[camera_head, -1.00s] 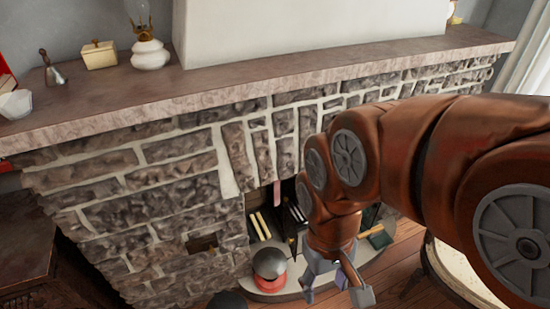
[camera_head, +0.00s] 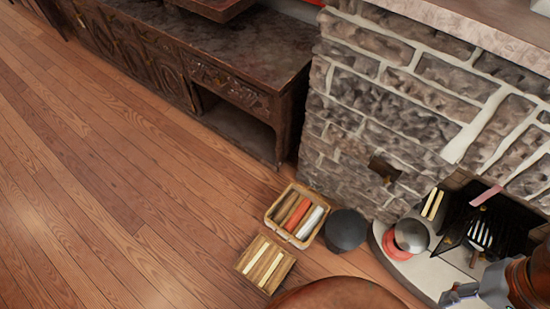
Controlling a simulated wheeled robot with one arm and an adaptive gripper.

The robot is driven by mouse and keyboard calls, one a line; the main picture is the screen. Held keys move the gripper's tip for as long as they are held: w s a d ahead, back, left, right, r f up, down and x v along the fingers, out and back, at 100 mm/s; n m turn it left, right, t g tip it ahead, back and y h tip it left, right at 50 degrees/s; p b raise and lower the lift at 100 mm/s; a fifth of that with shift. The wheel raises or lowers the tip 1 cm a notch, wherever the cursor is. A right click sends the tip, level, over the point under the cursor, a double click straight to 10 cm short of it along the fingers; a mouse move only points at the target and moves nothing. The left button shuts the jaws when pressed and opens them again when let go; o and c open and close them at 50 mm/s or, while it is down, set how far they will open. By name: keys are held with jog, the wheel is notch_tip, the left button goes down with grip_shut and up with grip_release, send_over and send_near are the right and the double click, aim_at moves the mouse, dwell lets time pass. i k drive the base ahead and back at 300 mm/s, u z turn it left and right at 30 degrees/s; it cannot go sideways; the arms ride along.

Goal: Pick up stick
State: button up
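Two thin pale sticks (camera_head: 433,204) lean side by side at the left edge of the fireplace opening, in the lower right of the head view. A light wicker basket (camera_head: 270,214) on the floor holds several roll- or stick-shaped pieces (camera_head: 297,214), brown, red and whitish. I cannot tell which of these is the task's stick. My gripper (camera_head: 456,295) shows only in part at the bottom right, over the hearth's front edge and apart from the pale sticks. Its fingertips are small and partly cut off, so its opening and any hold are unclear.
A silver ball on a red base (camera_head: 411,236) stands on the pale hearth (camera_head: 428,272), by a dark grate (camera_head: 482,232). A dark round pot (camera_head: 346,230) and a wooden slab with cream strips (camera_head: 265,263) are beside the basket. A carved cabinet (camera_head: 222,92) stands behind; the left floor is clear.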

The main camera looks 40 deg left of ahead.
aim_at(256, 259)
jog(key=k, duration=0.5)
jog(key=u, duration=0.65)
jog(key=i, duration=0.25)
jog(key=u, duration=1.45)
